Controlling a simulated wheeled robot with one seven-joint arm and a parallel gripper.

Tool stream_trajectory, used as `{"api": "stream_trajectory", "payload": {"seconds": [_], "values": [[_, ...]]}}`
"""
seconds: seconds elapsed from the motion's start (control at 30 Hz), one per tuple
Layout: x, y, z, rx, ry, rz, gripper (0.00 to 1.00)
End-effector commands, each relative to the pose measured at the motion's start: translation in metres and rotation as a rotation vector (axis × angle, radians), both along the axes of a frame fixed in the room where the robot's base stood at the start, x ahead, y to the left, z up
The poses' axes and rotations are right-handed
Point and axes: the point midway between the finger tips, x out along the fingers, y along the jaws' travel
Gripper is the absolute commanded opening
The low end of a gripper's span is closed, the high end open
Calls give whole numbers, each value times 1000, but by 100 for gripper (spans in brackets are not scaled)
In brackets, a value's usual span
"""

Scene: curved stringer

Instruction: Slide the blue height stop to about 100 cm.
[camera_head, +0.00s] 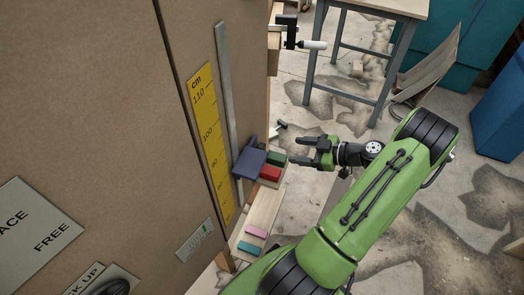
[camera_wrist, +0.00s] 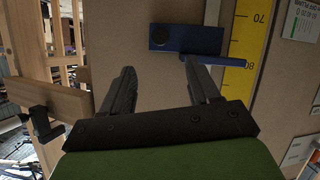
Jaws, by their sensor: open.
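The blue height stop (camera_head: 249,160) sits on a grey metal rail (camera_head: 229,100) beside the yellow cm scale (camera_head: 208,130) on the brown panel. In the wrist view, the blue stop (camera_wrist: 185,40) has an arm reaching right to the scale (camera_wrist: 245,45), near the 80 mark. My gripper (camera_head: 306,152) is to the right of the stop in the head view, open and apart from it. In the wrist view my gripper's fingers (camera_wrist: 158,68) are spread with nothing between them, and the right fingertip overlaps the stop's lower edge.
Red (camera_head: 270,173) and green (camera_head: 276,158) blocks lie near the stop. Pink (camera_head: 256,231) and teal (camera_head: 249,248) blocks lie lower down. A workbench (camera_head: 370,40) stands behind.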

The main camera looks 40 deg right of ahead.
Motion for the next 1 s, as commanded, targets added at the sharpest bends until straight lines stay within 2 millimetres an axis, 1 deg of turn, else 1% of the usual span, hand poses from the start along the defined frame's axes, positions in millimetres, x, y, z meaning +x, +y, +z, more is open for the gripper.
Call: {"api": "stream_trajectory", "payload": {"seconds": [0.03,0.3,0.4,0.5,0.63,0.83,0.87,1.0], "values": [[13,7,-7,3,-1,6,61],[71,30,-33,3,1,7,61],[89,37,-40,2,1,5,61],[101,41,-45,1,1,4,61],[107,44,-47,1,2,2,61],[107,44,-46,2,2,1,61],[107,44,-46,2,2,1,58],[107,44,-46,2,2,1,36]]}}
